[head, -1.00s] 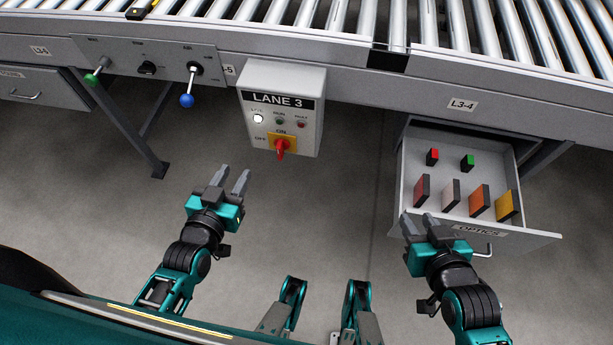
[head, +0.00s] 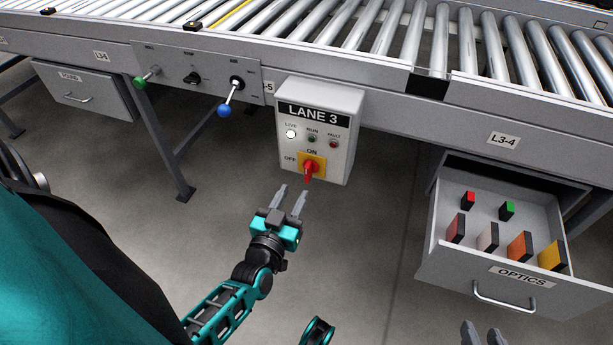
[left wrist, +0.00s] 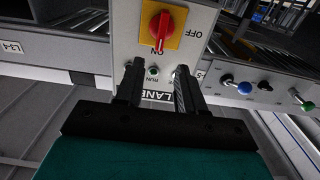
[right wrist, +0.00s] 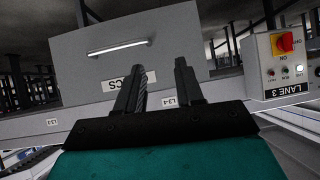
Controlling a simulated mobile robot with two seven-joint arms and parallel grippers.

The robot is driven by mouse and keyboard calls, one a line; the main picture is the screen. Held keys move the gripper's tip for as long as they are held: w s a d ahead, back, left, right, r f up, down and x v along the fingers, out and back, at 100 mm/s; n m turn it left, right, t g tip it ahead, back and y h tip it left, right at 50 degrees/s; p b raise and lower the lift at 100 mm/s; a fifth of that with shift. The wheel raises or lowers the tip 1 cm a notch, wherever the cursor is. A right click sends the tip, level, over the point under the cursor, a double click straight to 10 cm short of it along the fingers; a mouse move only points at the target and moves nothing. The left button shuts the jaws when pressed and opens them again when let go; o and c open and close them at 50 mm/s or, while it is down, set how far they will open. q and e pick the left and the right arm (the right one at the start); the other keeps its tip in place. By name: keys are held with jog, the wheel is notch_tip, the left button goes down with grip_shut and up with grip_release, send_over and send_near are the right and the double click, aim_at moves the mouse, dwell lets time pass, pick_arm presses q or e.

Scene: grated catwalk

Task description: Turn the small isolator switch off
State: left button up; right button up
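The small isolator switch (head: 311,169) is a red rotary handle on a yellow plate, low on the grey LANE 3 box (head: 343,155). Its handle stands about upright, in line with the ON mark above; OFF is marked to its left. It also shows in the left wrist view (left wrist: 160,30) and right wrist view (right wrist: 286,42). My left gripper (head: 293,194) is open and empty, just below and in front of the switch, apart from it. My right gripper (head: 483,335) is at the bottom edge, partly cut off; the right wrist view shows its fingers (right wrist: 160,80) apart and empty.
An open OPTICS drawer (head: 468,268) with several coloured blocks is at the right. Levers with green (head: 140,82) and blue (head: 224,111) knobs stick out left of the box. The roller conveyor (head: 340,35) runs above.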

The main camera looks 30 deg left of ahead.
aim_at(306, 170)
pick_arm(q)
jog(key=b+x, duration=0.1)
jog(key=x, duration=0.6)
jog(key=shift+w+b, duration=0.4)
jog(key=shift+c, duration=0.2)
grip_shut()
